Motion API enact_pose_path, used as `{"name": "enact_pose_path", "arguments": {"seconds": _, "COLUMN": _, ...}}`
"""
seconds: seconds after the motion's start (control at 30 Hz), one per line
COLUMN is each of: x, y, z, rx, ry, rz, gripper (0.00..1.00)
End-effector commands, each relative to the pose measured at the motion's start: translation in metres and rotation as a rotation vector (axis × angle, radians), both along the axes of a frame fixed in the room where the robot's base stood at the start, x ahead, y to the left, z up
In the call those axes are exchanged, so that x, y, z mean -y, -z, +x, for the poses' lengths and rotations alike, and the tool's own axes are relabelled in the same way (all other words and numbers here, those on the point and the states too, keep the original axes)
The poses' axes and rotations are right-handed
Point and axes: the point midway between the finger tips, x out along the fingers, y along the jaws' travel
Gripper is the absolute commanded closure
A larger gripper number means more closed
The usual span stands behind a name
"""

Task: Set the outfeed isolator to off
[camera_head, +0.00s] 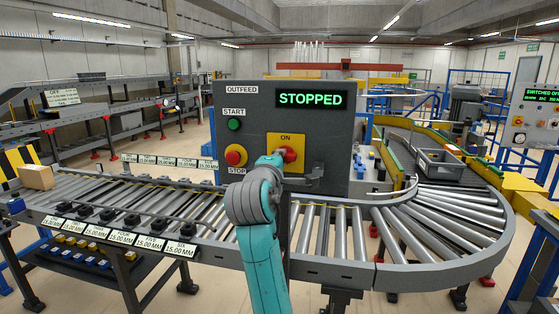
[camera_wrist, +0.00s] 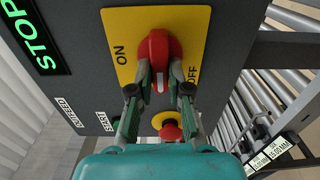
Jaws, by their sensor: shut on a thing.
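The outfeed isolator is a red rotary handle on a yellow plate (camera_head: 273,141) on the dark grey outfeed panel (camera_head: 335,140). In the wrist view the red handle (camera_wrist: 158,50) has ON printed to its left and OFF to its right on the yellow plate (camera_wrist: 190,28). Its grip, with a pale line at the lower end, lies crosswise to the line between those words. My gripper (camera_wrist: 160,76) is shut on the grip, one finger on each side. In the head view my wrist hides part of the plate and the OFF mark. The panel display (camera_head: 310,99) reads STOPPED.
A green START button (camera_head: 234,124) and a red STOP button (camera_head: 235,155) sit left of the isolator; the STOP button also shows close below my fingers in the wrist view (camera_wrist: 171,130). The roller conveyor (camera_head: 330,235) runs below the panel. A grey tote (camera_head: 440,168) stands right.

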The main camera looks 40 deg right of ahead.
Motion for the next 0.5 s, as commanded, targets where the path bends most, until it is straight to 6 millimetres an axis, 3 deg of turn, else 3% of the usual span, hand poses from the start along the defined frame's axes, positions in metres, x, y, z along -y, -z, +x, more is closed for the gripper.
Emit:
{"name": "enact_pose_path", "arguments": {"seconds": 0.17, "x": -0.0002, "y": 0.0016, "z": 0.0004, "rx": -0.003, "ry": 0.0, "rz": 0.001, "gripper": 1.0}}
{"name": "enact_pose_path", "arguments": {"seconds": 0.2, "x": -0.0002, "y": 0.0017, "z": 0.0004, "rx": -0.004, "ry": 0.0, "rz": 0.002, "gripper": 0.8}}
{"name": "enact_pose_path", "arguments": {"seconds": 0.3, "x": -0.0002, "y": 0.0015, "z": 0.0004, "rx": -0.003, "ry": 0.0, "rz": 0.002, "gripper": 0.57}}
{"name": "enact_pose_path", "arguments": {"seconds": 0.5, "x": -0.0001, "y": 0.0008, "z": 0.0003, "rx": -0.001, "ry": 0.0, "rz": 0.002, "gripper": 0.57}}
